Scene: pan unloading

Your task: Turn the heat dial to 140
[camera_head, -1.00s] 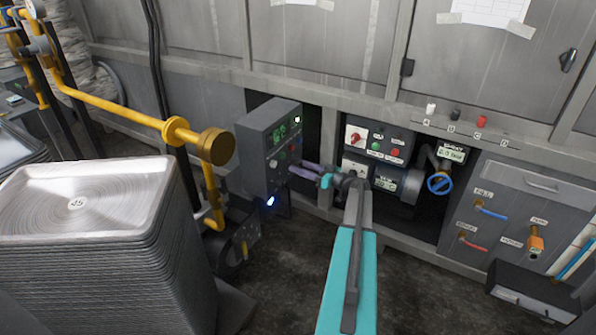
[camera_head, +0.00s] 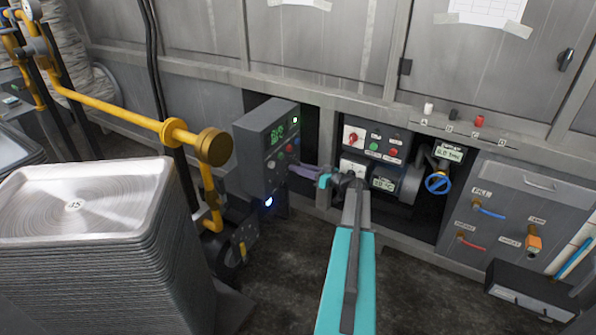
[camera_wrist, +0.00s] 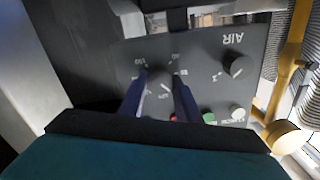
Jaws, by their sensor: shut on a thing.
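In the wrist view the panel appears upside down. My gripper (camera_wrist: 160,95) is shut on the heat dial (camera_wrist: 158,82), with one dark blue finger on each side of it. Printed scale marks show around the dial, but I cannot read its exact setting. The AIR dial (camera_wrist: 234,66) is to its right, apart from the fingers.
Green (camera_wrist: 209,118) and red (camera_wrist: 174,117) buttons lie close to the fingers. A stack of metal pans (camera_head: 85,205) fills the left. A yellow pipe (camera_head: 110,108) ends near the control box. A blue valve wheel (camera_head: 438,183) is to the right.

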